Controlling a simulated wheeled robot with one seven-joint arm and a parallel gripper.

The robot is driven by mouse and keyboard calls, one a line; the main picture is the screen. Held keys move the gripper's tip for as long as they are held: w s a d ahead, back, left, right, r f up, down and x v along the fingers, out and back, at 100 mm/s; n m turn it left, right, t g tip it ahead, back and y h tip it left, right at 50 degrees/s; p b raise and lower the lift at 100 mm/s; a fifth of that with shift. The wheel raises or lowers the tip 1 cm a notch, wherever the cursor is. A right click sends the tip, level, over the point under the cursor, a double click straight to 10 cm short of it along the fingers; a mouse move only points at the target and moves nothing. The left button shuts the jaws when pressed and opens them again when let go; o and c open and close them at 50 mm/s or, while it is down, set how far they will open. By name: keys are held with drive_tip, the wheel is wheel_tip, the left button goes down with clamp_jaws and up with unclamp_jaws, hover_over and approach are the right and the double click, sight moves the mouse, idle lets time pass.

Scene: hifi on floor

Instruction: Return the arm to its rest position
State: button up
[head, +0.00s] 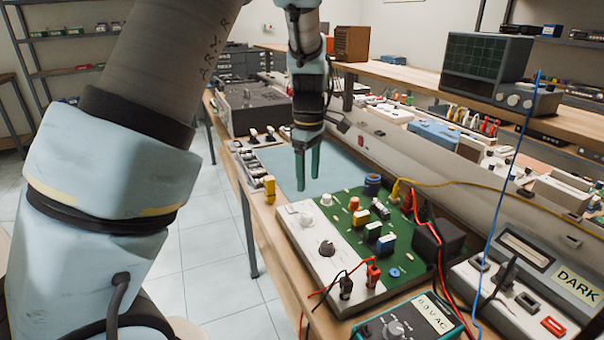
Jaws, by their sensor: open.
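My arm (110,170) fills the left of the view and reaches over to the gripper from above. I cannot tell the exact height of the fingertips over the bench.
A green circuit board with a white control panel (316,250) stands just right of the gripper. A meter (408,322), a grey "DARK" instrument (528,275) and red, yellow and blue cables crowd the right. A dark case (250,108) sits behind. Tiled floor (200,250) is free left of the bench.

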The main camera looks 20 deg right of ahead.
drive_tip(key=s+a+m, duration=0.2)
drive_tip(key=a+m, duration=0.1)
drive_tip(key=a, duration=0.7)
drive_tip(key=s+a+r+m+t, duration=0.1)
drive_tip(key=s+a+m, duration=0.2)
drive_tip(key=a, duration=0.7)
drive_tip(key=s+a+m, duration=0.3)
drive_tip(key=a, duration=0.6)
drive_tip(key=shift+s+a+r+t, duration=0.15)
drive_tip(key=shift+a+t, duration=0.15)
drive_tip(key=shift+a, duration=0.1)
